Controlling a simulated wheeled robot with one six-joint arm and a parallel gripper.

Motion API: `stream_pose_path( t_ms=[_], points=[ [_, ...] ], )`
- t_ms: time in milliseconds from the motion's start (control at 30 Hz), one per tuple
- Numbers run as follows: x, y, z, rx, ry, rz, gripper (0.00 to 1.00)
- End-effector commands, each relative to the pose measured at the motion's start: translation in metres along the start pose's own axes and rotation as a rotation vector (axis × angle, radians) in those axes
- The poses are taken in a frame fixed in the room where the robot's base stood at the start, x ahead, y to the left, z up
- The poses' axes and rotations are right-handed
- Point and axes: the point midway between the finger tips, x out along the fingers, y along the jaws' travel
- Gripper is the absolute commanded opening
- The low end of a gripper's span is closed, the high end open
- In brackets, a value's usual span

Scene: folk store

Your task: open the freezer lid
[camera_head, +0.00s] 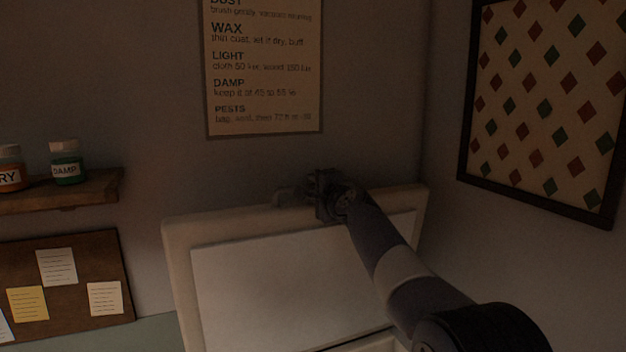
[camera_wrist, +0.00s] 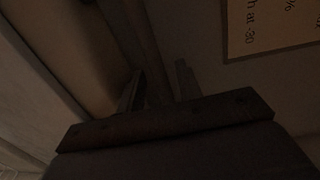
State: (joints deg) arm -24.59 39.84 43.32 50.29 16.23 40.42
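The freezer lid (camera_head: 290,265) stands steeply raised in the head view, its pale inner panel facing me. Its cream rim (camera_head: 180,265) shows at the left and along the top. My gripper (camera_head: 322,194) is at the lid's top edge, right of the middle. A small dark piece, possibly the lid's handle, sticks out left of it. In the wrist view my gripper's two fingers (camera_wrist: 160,88) are apart. A dark band shows between them; I cannot tell whether they grip it. The lid's pale edge (camera_wrist: 75,50) lies left of the fingers.
A wall shelf (camera_head: 75,190) with a green jar (camera_head: 66,162) and an orange jar (camera_head: 9,170) is at the left, above a notice board (camera_head: 75,270). A poster (camera_head: 262,80) hangs behind the lid. A framed diamond pattern (camera_head: 545,105) is on the right wall.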

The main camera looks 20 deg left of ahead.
Motion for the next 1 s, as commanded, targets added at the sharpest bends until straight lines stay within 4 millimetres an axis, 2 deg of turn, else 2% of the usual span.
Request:
stream_pose_path(
  t_ms=[200,500,900,1000],
  points=[
    [0.0109,-0.0004,0.0002,0.0,0.0,0.0,0.34],
    [0.0117,0.0005,0.0003,0.0,0.0,0.0,0.33],
    [0.0116,0.0006,0.0002,0.0,0.0,0.0,0.0],
    [0.0116,0.0006,0.0003,0.0,-0.001,0.0,0.0]
  ],
)
